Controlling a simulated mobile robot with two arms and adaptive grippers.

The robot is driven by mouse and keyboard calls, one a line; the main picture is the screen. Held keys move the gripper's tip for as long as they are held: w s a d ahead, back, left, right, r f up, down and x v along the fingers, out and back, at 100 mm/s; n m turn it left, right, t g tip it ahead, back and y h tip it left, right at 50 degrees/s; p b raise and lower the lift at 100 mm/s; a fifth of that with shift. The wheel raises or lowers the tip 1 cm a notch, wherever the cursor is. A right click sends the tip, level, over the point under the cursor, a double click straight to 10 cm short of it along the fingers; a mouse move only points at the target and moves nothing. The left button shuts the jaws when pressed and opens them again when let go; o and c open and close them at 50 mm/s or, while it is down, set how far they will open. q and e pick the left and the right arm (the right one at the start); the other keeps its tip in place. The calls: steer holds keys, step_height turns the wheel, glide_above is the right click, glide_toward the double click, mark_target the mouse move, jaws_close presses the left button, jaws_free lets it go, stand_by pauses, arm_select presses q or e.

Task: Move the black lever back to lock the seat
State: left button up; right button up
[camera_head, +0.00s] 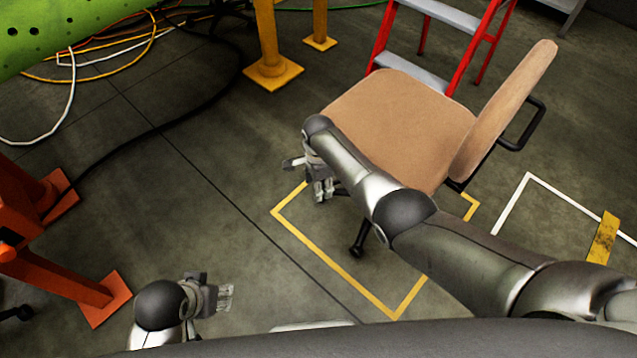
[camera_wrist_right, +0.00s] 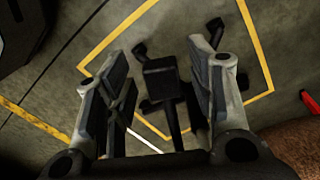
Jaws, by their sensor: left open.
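The seat (camera_head: 400,115) is a tan office chair with a backrest on its right. My right gripper (camera_head: 307,178) is at the seat's left front edge, pointing down. In the right wrist view my right gripper (camera_wrist_right: 160,60) is open, its two fingers apart. A black lever with a flat, block-like end (camera_wrist_right: 162,80) shows between these fingers, with gaps visible on both sides. Its thin stem runs down toward the seat. In the head view the lever is hidden or cannot be told apart. My left gripper (camera_head: 222,297) is open and empty, low over the floor, far from the seat.
A yellow floor outline (camera_head: 345,265) surrounds the chair. A black caster leg (camera_head: 360,238) sticks out under the seat. A red ladder (camera_head: 440,45) stands behind, a yellow post (camera_head: 272,65) behind left, and an orange stand (camera_head: 95,295) at left. Cables lie at upper left.

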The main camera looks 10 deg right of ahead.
steer(key=shift+r, duration=0.2)
step_height(320, 180, up, 12)
steer(key=shift+f, duration=0.15)
stand_by(0.6)
steer(key=shift+f, duration=0.1)
stand_by(0.3)
